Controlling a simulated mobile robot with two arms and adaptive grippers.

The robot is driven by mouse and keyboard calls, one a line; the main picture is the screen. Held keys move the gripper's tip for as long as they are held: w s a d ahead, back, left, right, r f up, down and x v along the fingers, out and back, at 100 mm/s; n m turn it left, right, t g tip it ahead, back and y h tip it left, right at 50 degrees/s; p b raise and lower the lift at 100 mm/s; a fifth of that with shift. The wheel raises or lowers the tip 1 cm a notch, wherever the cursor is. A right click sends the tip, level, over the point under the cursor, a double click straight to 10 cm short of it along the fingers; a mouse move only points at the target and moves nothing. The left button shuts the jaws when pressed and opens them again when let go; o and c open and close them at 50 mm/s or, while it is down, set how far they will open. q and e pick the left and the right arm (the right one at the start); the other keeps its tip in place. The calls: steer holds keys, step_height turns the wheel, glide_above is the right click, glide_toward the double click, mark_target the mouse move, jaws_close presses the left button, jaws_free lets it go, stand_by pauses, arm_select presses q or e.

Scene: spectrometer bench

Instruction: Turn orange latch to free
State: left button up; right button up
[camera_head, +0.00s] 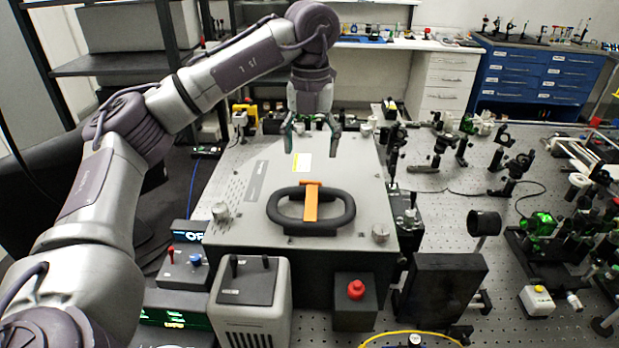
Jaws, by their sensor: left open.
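The orange latch (311,203) is a flat bar lying across the middle of a black oval handle (344,212). The handle is on top of a large grey box (235,185), the spectrometer housing. The latch points roughly from the back of the box toward the front. My left gripper (312,150) hangs from the arm that comes in from the left. It points down over the back part of the box, behind the latch and apart from it. Its two fingers are spread with nothing between them. My right gripper is not in view.
A red button box (355,305) and a grey unit with black levers (250,300) stand in front of the housing. A black panel (440,290) and optics mounts crowd the right of the perforated bench (430,220). The box lid around the handle is mostly clear, with knobs near its corners.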

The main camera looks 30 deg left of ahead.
mark_target(310, 181)
arm_select(q)
step_height(310, 181, down, 8)
steer(key=shift+r+p, duration=0.2)
steer(key=shift+p, duration=0.5)
